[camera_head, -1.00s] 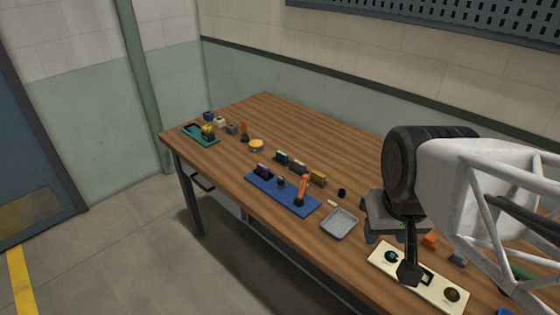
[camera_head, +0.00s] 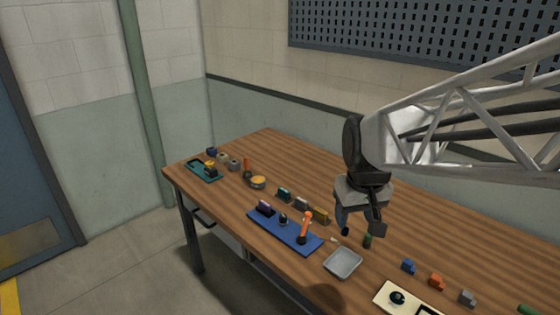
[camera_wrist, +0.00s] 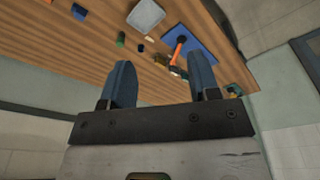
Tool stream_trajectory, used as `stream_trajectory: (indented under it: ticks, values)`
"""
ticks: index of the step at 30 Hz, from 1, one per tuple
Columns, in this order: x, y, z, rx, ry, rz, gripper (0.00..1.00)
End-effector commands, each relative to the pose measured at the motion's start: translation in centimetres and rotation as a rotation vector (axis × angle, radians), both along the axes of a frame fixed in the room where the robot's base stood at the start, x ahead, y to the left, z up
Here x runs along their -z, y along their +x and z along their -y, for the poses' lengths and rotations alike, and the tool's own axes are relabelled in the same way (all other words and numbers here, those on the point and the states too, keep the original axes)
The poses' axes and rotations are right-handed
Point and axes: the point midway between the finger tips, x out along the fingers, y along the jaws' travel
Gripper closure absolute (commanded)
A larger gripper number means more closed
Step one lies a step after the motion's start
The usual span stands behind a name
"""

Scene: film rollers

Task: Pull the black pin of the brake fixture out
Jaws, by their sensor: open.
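A blue board (camera_head: 262,225) lies mid-table with a purple block (camera_head: 265,208), a small black-topped post (camera_head: 283,218) and a tilted orange lever (camera_head: 306,227). I cannot tell for certain that this board is the brake fixture, or that the post is its black pin. My gripper (camera_head: 361,229) is open and empty above the table, to the right of the blue board and apart from it. In the wrist view, its two blue-grey fingers (camera_wrist: 162,78) are spread. The blue board (camera_wrist: 205,42) and orange lever (camera_wrist: 179,48) show beyond them.
A grey tray (camera_head: 343,262) sits right of the blue board. A dark green cylinder (camera_head: 368,241) stands near my gripper. Several small blocks (camera_head: 302,204) line the board's back. A cream board (camera_head: 384,302) is at front right, a teal fixture (camera_head: 197,174) at far left.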

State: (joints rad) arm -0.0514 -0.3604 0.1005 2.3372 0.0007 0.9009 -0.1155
Motion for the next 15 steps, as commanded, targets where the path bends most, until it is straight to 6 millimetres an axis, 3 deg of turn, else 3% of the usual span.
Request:
stream_trajectory:
  ticks: [15]
  values:
    - [3.1, 11.2, -3.2, -0.139, -0.010, -0.054, 0.44]
